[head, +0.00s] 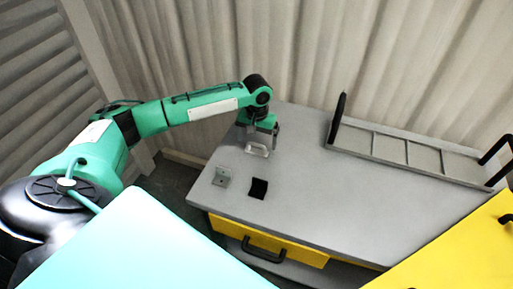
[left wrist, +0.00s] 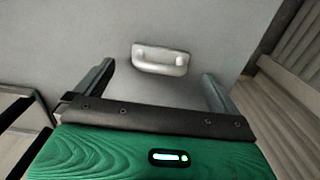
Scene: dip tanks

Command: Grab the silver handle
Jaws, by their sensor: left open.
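The silver handle (head: 257,151) is a small bar pull on the grey top of the table (head: 320,215), near its far left corner. It also shows in the left wrist view (left wrist: 161,60), its bar lying across the picture between the two fingers. My left gripper (head: 262,132) points down just above and behind the handle in the head view. In the left wrist view, my left gripper (left wrist: 158,72) is open, one finger on each side of the handle, with clear space between. No contact with the handle shows. My right gripper is not in view.
A small grey bracket (head: 222,177) and a black square (head: 259,188) are nearby on the tabletop. A divided grey rack (head: 408,155) with black end handles stands at the back right. A yellow drawer (head: 290,247) is below the tabletop; a yellow surface (head: 455,258) is at lower right.

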